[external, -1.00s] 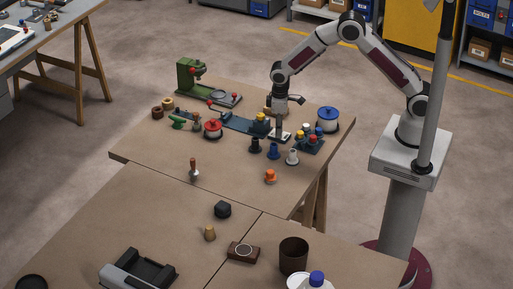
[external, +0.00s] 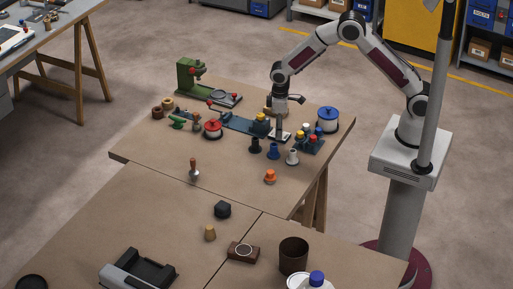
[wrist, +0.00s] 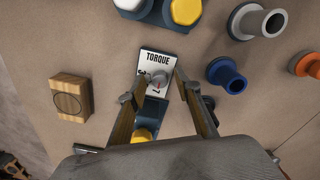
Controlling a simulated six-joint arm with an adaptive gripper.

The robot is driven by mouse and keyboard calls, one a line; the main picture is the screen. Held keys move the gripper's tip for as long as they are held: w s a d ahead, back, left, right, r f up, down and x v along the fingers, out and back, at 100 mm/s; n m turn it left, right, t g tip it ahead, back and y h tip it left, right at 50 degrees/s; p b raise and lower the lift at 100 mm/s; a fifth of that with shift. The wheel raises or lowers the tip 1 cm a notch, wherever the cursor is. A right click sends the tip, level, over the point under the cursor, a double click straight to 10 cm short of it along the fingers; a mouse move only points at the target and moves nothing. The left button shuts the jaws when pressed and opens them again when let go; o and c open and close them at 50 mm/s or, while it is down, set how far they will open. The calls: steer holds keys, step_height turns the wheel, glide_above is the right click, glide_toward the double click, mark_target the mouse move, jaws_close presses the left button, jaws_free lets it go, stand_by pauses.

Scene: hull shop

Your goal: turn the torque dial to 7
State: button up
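The torque dial (wrist: 159,78) is a small grey round knob on a white plate marked TORQUE (wrist: 158,58). I cannot read the dial's setting. The plate also shows in the external view (external: 285,136), under my gripper. My gripper (wrist: 162,77) points down at the dial. Its two fingers stand apart on either side of the knob, with a gap visible on the right. Whether the left finger touches the knob is unclear.
Blue blocks with yellow and white caps (wrist: 186,11) stand just beyond the plate. A yellow-capped block (wrist: 143,134) sits between my fingers' lower parts. Grey (wrist: 257,22), blue (wrist: 226,75) and orange (wrist: 309,65) pegs stand to the right. A wooden block (wrist: 71,97) lies left.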

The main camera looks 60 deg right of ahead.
steer(key=shift+r, duration=0.1)
steer(key=shift+r, duration=3.7)
steer(key=s+d+r+m+t, duration=0.1)
steer(key=s+d+r, duration=0.4)
steer(key=s, duration=0.5)
steer(key=s+d+r+m+t, duration=0.2)
steer(key=s+d+r, duration=0.3)
steer(key=s+r, duration=0.3)
steer(key=s+d+r+m+t, duration=0.2)
steer(key=s+d+r, duration=0.3)
steer(key=s, duration=0.7)
steer(key=shift+d+r+t, duration=0.15)
steer(key=shift+r+t, duration=0.15)
steer(key=shift+r, duration=1.05)
